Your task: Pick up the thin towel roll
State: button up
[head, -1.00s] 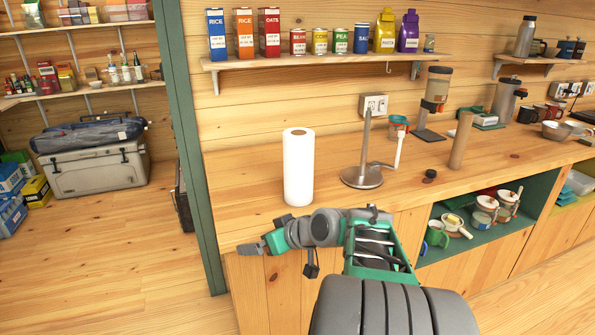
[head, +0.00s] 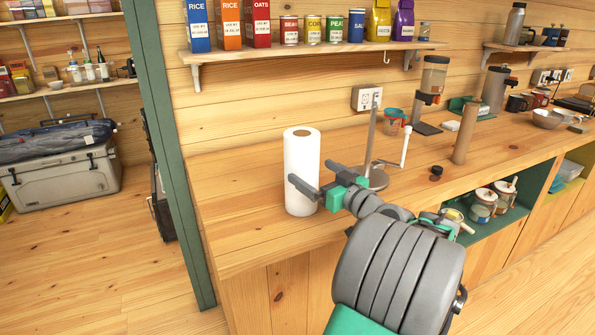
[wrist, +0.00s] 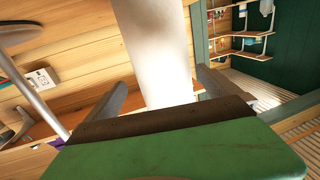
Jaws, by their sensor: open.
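A white paper towel roll (head: 301,150) stands upright on the wooden counter near its left end. A thinner brown cardboard-coloured tube (head: 466,130) stands upright further right. My gripper (head: 309,172) is open at the white roll's right side. One finger crosses in front of the roll's lower half and the other reaches towards its right edge. In the wrist view the white roll (wrist: 160,45) rises between the two spread fingers of my gripper (wrist: 165,82). Its lower end is hidden by my gripper's palm. I cannot tell whether either finger touches it.
A metal towel holder (head: 372,150) with an upright rod stands right behind my gripper. A white-handled item (head: 405,147) and a small dark knob (head: 436,173) are near it. A shelf (head: 310,50) with food boxes and cans hangs above. The counter's front left is clear.

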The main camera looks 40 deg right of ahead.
jog(key=w, duration=0.5)
jog(key=shift+w+a+p, duration=0.1)
jog(key=shift+w+p, duration=0.05)
jog(key=shift+p, duration=0.25)
jog(key=shift+c, duration=0.4)
jog(key=c, duration=1.3)
